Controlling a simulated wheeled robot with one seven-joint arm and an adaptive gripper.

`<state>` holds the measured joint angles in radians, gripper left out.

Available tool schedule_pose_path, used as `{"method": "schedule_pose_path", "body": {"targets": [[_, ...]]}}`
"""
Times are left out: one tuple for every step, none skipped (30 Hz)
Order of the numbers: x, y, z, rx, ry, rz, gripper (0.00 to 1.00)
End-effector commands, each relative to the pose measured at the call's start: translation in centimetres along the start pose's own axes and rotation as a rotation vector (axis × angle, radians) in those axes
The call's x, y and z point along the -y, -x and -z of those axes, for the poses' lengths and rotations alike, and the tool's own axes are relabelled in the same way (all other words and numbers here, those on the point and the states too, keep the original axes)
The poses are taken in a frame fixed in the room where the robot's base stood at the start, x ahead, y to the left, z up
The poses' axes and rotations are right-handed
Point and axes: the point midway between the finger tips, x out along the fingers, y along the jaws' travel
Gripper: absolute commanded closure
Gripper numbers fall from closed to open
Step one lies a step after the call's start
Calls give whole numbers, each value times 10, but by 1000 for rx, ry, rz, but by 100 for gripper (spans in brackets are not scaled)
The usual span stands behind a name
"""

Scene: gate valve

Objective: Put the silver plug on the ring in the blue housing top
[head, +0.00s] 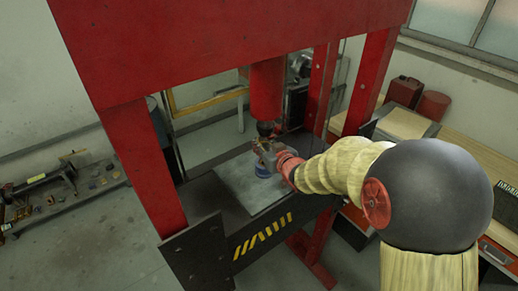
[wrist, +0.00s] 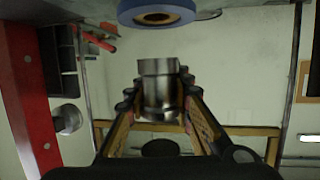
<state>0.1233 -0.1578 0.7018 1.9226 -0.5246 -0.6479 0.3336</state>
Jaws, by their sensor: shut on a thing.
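In the wrist view, my gripper (wrist: 158,88) is shut on the silver plug (wrist: 158,92), a shiny stepped cylinder held between the two fingers. In the head view, my gripper (head: 266,152) is over the blue housing (head: 262,171), which stands on the grey plate. The gripper covers part of the housing. The plug and the ring inside the housing cannot be made out there.
The red press ram (head: 266,92) hangs close above my gripper. Red press posts (head: 146,170) stand left and right of the grey plate (head: 245,195). The plate is bare in front of the housing. A workbench (head: 480,155) with red cans runs along the right.

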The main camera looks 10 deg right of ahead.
Motion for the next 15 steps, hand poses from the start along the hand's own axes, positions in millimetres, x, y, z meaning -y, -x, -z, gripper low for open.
{"method": "schedule_pose_path", "body": {"targets": [[0, -4, 3, -2, 0, 1, 100], [0, -6, 4, -3, 0, 0, 100], [0, -8, 4, -3, 0, 0, 100], [0, -9, 4, -3, 0, 0, 100], [0, -10, 5, -3, 0, 0, 100], [0, -13, 6, -3, 0, 1, 100], [0, -16, 6, -3, 0, 1, 100], [0, -18, 5, -1, 0, 1, 100], [0, -19, -3, 2, -2, 1, 100], [0, -20, -8, 2, -2, 1, 100], [0, -21, -13, 2, -2, 1, 100], [0, -23, -19, 2, -2, 0, 100], [0, -24, -22, 2, -2, 0, 100], [0, -25, -25, 0, -1, 1, 100], [0, -26, -27, -2, 0, 1, 100]]}}
